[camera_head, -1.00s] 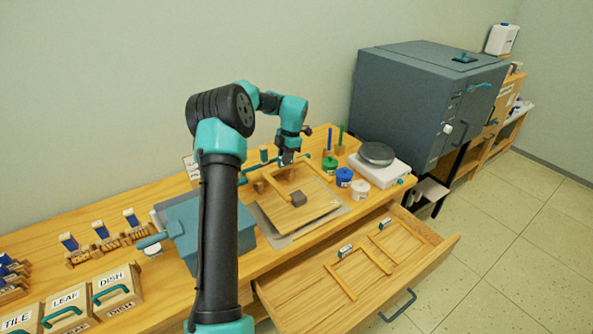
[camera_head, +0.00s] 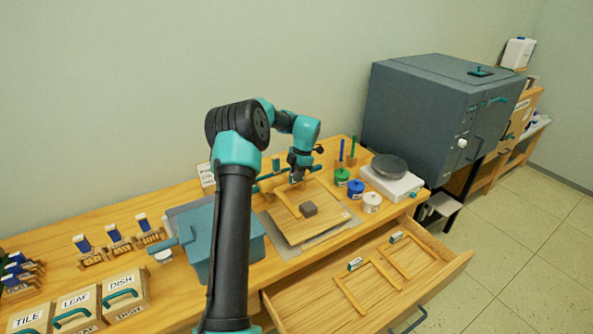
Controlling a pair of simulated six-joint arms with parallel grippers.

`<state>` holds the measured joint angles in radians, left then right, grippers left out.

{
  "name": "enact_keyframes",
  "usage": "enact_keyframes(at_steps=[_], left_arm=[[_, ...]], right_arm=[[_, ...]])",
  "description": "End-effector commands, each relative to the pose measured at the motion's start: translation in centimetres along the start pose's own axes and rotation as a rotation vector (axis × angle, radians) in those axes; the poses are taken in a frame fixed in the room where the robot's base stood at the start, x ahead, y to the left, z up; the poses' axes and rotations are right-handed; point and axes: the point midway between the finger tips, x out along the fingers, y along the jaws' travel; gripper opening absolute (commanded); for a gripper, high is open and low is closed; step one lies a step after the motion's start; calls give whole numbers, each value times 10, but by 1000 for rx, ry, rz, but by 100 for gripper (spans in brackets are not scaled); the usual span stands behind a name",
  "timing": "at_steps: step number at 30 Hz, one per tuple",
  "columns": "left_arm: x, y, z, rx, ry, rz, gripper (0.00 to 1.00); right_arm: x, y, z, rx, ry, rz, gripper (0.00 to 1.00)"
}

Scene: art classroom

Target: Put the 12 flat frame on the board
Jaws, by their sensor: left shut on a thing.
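The board (camera_head: 292,234) is a flat tan wooden panel on the workbench, with a grey block (camera_head: 308,209) on it. A light wooden frame (camera_head: 286,203) is over the board, its bars running to either side of the block. I cannot tell if it touches the board, and its number is not readable. My left gripper (camera_head: 298,180) is shut on the far part of this frame, which the gripper partly hides. My right gripper is not in view.
The open drawer (camera_head: 330,318) in front holds two more frames (camera_head: 350,296) (camera_head: 412,266) with small labels. Green, blue and white jars (camera_head: 356,189) and a scale (camera_head: 392,183) stand right of the board. A blue-grey box (camera_head: 226,240) stands left, and the kiln (camera_head: 420,125) is beyond.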

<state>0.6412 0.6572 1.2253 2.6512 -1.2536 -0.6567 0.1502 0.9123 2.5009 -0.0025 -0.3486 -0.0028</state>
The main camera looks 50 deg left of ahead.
Motion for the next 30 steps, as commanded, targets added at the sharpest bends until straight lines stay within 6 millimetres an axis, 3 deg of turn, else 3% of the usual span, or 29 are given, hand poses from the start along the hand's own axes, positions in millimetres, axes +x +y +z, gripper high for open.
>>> enact_keyframes(at_steps=[21, 30], left_arm=[[55, 0, 13, 0, 1, -1, 0], [69, 0, 17, -1, -1, 0, 0]], right_arm=[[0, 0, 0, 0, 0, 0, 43], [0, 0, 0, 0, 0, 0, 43]])
